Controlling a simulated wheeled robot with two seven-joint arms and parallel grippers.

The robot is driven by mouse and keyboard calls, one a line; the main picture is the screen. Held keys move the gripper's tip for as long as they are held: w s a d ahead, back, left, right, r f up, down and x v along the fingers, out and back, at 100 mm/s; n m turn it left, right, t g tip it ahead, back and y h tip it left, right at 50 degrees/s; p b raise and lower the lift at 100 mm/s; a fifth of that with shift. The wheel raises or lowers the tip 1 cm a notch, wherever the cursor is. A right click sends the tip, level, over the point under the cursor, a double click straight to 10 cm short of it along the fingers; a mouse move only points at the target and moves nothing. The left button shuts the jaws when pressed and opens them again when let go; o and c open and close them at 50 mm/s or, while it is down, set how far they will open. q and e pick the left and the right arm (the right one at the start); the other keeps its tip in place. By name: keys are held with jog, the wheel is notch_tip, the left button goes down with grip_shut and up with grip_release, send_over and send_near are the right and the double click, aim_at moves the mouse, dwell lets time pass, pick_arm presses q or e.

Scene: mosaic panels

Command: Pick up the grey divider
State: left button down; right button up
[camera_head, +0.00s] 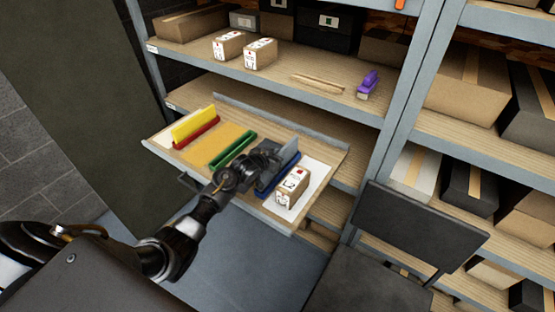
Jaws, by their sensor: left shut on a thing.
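The grey divider (289,143) stands upright at the right part of a pulled-out drawer (318,162), just beyond the blue strip (280,176). My left gripper (270,156) reaches over the drawer from the front and is shut on the grey divider, hiding much of it. I cannot tell whether the divider's lower edge is in the blue strip or just above it. My right gripper is not in view.
A yellow divider (193,124) stands by a red strip (197,136), left of a green strip (233,149). A small labelled box (293,186) sits close right of the blue strip. A shelf (290,78) overhangs behind; a dark chair (424,229) stands right.

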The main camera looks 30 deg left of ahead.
pick_arm(q)
jog(key=s+a+r, duration=0.6)
jog(key=s+r, duration=0.4)
jog(key=s, duration=0.2)
jog(key=shift+s+r, duration=0.25)
jog(key=shift+s, duration=0.15)
